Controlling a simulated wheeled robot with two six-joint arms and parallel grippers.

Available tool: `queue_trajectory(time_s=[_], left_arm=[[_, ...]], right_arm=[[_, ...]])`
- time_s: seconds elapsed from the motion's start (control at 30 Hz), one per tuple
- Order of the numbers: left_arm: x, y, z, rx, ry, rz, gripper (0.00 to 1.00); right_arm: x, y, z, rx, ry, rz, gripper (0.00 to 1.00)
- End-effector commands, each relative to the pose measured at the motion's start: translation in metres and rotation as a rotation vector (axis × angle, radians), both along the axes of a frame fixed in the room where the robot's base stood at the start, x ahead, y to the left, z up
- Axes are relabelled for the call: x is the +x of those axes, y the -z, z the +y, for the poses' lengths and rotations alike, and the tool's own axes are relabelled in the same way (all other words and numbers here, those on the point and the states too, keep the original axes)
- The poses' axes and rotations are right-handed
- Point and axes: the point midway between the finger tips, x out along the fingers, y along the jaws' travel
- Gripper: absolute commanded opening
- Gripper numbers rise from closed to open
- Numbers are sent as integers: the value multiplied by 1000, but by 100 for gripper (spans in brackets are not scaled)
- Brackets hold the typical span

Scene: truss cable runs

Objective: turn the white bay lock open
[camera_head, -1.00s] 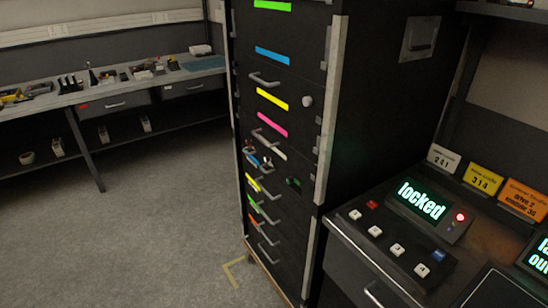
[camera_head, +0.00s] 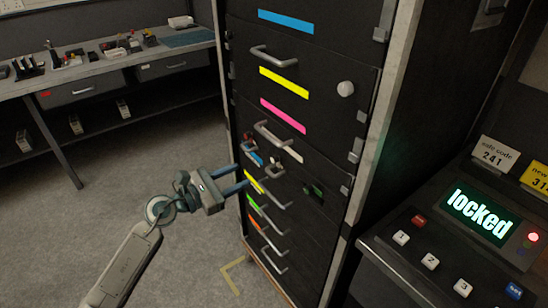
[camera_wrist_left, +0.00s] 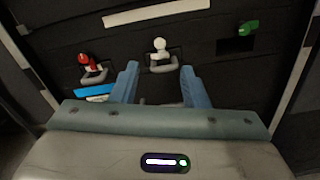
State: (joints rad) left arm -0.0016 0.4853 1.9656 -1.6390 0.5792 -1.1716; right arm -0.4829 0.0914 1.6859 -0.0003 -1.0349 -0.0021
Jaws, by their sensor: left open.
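The white bay lock (camera_head: 277,163) is a small white knob with a grey loop below it, on the dark cabinet front under a white strip (camera_head: 292,155). It also shows in the left wrist view (camera_wrist_left: 159,46), upper middle. My left gripper (camera_head: 245,177) is open and empty in front of the cabinet, with its blue fingers pointing at the panel. In the left wrist view its fingertips (camera_wrist_left: 158,68) lie on either side of the lock's line, below the knob; I cannot tell how far short they are. My right gripper is not in view.
A red lock (camera_wrist_left: 84,61) sits left of the white one, and a green piece (camera_wrist_left: 247,28) to the right. Drawer handles (camera_head: 275,55) stick out of the cabinet. A console (camera_head: 455,255) showing "locked" stands at right. The floor (camera_head: 190,240) left of the cabinet is clear.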

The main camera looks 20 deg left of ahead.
Motion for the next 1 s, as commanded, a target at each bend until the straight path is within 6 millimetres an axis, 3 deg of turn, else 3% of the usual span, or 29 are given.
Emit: queue_trajectory(time_s=[0.6, 1.0], left_arm=[[72, -2, -55, -12, -3, 4, 41], [83, 0, -63, -9, -3, 5, 41]], right_arm=[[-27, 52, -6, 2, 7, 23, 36], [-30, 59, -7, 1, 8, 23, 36]])
